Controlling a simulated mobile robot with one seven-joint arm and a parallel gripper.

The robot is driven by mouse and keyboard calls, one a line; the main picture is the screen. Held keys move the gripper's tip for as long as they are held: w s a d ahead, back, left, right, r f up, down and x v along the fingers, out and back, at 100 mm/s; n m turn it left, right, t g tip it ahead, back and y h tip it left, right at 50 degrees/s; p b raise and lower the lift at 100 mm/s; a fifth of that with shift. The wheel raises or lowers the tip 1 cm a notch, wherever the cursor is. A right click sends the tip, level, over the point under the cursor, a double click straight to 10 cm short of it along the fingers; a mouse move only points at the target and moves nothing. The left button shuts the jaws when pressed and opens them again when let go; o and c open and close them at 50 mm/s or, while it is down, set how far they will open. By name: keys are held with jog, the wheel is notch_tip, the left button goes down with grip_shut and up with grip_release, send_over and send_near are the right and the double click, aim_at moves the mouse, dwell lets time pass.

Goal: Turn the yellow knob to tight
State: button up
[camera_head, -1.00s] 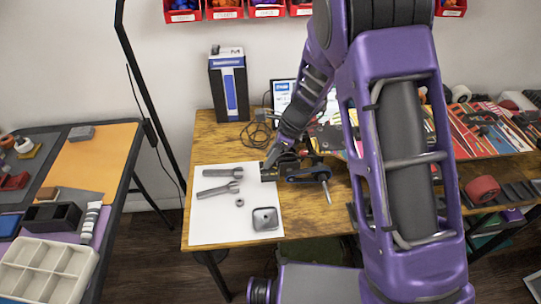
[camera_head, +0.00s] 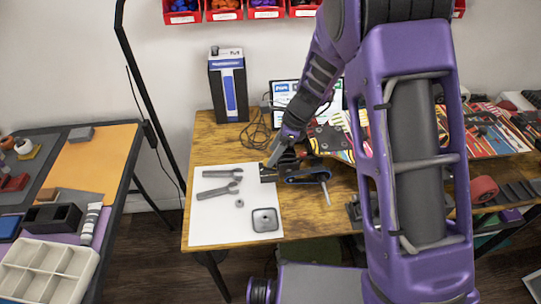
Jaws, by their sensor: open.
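My gripper (camera_head: 270,170) is low over the wooden table (camera_head: 210,135), at the right edge of a white sheet (camera_head: 215,220). It is open, and its fingers look small and dark from here. Directly right of it is a dark mechanism with a blue-edged band (camera_head: 308,176) and a thin metal rod (camera_head: 325,193) pointing toward the front. I cannot make out a yellow knob on or near it; my gripper and wrist cover part of that area. I cannot tell whether the fingers touch anything.
Two wrench-like tools (camera_head: 220,189), a small nut (camera_head: 239,203) and a square metal dish (camera_head: 265,219) lie on the sheet. My arm hides much of the table's right side.

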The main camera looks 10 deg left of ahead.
jog(key=v, duration=1.4)
jog(key=shift+r, duration=0.15)
